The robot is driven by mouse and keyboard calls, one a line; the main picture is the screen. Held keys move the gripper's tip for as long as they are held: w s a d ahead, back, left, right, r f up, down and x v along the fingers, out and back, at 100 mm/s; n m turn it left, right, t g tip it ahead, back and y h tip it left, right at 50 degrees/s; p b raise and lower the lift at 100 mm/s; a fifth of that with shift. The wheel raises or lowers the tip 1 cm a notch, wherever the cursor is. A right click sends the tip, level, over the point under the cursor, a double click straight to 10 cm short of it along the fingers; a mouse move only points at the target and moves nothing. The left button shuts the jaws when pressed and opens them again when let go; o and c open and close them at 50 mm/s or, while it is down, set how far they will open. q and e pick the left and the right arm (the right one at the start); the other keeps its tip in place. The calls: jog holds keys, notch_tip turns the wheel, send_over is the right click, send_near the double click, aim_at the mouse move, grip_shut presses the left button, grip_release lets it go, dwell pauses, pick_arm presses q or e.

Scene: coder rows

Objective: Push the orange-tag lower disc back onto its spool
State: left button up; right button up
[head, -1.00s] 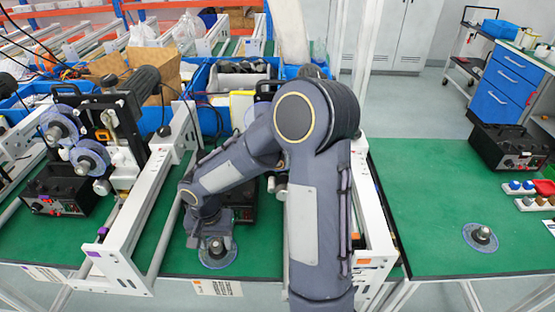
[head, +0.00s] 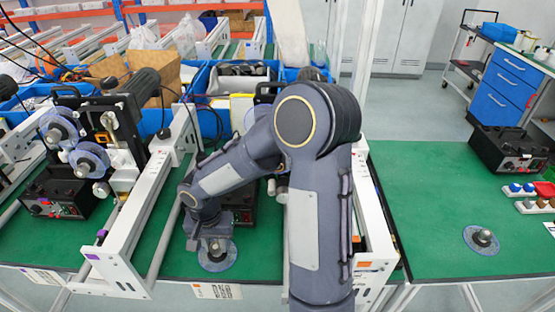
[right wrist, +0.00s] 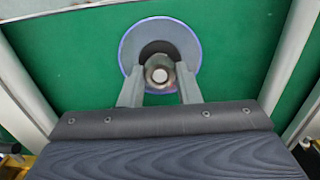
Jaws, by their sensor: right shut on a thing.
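A clear, blue-rimmed disc with a grey metal hub (head: 217,263) lies flat on the green table, inside the frame with the orange tag (head: 376,265). It shows from above in the right wrist view (right wrist: 183,38). My right gripper (right wrist: 160,82) reaches down over it, its two fingers closed on the hub, one on each side. In the head view the right gripper (head: 214,247) covers part of the disc. My right arm hides most of the orange-tag machine, and I cannot make out its lower spool. My left gripper is not in view.
The purple-tag machine (head: 112,140) to the left carries two discs, with a black control box (head: 55,192) beside it. White frame rails (head: 150,200) stand close on both sides of my right gripper.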

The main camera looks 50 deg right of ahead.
jog(key=shift+r+p, duration=1.85)
jog(key=shift+r, duration=0.7)
jog(key=shift+c, duration=0.4)
